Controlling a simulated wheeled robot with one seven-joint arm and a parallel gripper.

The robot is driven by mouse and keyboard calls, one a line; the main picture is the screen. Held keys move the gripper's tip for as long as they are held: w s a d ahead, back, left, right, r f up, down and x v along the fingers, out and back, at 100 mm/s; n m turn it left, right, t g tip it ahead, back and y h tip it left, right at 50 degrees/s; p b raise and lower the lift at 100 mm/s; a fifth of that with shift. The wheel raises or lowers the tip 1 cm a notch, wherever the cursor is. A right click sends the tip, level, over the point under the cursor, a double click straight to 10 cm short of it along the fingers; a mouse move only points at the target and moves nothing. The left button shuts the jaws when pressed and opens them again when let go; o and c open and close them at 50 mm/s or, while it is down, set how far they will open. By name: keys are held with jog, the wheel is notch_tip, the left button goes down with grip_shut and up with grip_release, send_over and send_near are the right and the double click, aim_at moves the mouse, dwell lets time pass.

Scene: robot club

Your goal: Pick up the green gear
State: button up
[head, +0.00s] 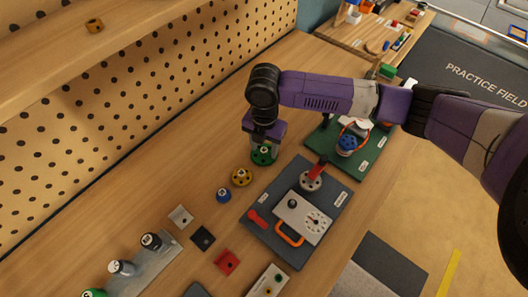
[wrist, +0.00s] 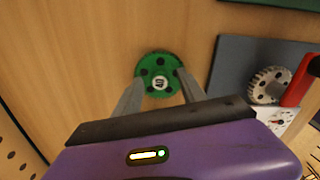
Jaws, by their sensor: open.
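The green gear (head: 262,156) lies flat on the wooden table in the head view, right under my gripper (head: 264,148). In the wrist view the green gear (wrist: 153,72) shows holes and a pale marked hub. My gripper (wrist: 156,84) is open, and its two grey fingers reach toward the gear's left and right sides. Part of the gear's near edge lies between the fingertips. I cannot tell whether the fingers touch it.
A yellow gear (head: 242,176) and a blue gear (head: 224,195) lie nearby. A grey-blue mat (head: 262,206) holds a panel with a red-handled part. A green mat (head: 360,172) with a blue part is to the right. A pegboard (head: 150,90) stands behind.

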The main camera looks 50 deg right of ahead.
aim_at(264, 149)
grip_shut()
notch_tip(264, 149, up, 20)
jog(key=b, duration=0.2)
jog(key=shift+b, duration=0.3)
dwell(0.3)
jog(key=c, duration=0.7)
grip_release()
grip_shut()
